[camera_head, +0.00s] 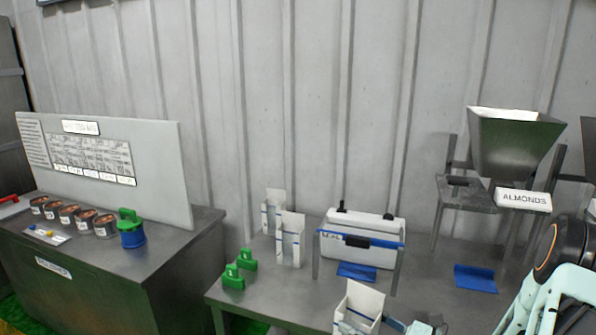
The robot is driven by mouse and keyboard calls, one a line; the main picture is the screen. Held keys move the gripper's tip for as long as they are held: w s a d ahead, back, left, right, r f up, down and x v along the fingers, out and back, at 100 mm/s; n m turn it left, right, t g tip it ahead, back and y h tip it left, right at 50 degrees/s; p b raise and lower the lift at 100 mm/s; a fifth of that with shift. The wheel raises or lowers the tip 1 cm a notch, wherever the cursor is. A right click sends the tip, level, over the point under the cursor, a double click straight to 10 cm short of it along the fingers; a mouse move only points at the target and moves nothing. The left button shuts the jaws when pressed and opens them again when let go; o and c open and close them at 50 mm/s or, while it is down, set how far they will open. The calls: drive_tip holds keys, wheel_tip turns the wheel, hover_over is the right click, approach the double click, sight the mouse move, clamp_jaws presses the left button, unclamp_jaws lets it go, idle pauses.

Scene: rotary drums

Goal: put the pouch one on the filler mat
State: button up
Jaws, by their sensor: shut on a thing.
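A white open-topped pouch with a blue band (358,308) is at the bottom edge, right of centre. My gripper (393,322) is at its right side, partly cut off by the frame, and is shut on this pouch. Whether the pouch touches the table cannot be told. The filler mat (475,278) is a small blue mat on the table below the ALMONDS hopper, up and to the right of my gripper. Nothing lies on it. Two similar white pouches (290,241) (272,212) stand upright further back on the left.
The metal hopper (515,145) stands on a frame behind the filler mat. A white sealer (358,238) stands mid-table, with another blue mat (357,271) before it. Green clips (234,276) sit at the left. A side bench (105,260) holds several jars. Table between the mats is clear.

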drive_tip(key=shift+w+a+r+m+t+h, duration=0.25)
drive_tip(key=shift+r+m+t+h, duration=0.25)
drive_tip(key=shift+m+t+h, duration=1)
drive_tip(key=shift+t+h, duration=0.1)
drive_tip(key=shift+t, duration=0.1)
drive_tip(key=shift+s+d+f+m+t+h, duration=0.15)
drive_tip(key=shift+m+t+h, duration=0.35)
drive_tip(key=shift+h, duration=0.15)
drive_tip(key=shift+s+d+f+m+t+h, duration=0.1)
drive_tip(key=shift+f+m+t+h, duration=0.05)
drive_tip(key=shift+m+t+h, duration=0.4)
drive_tip(key=shift+h, duration=0.3)
drive_tip(key=shift+d, duration=0.2)
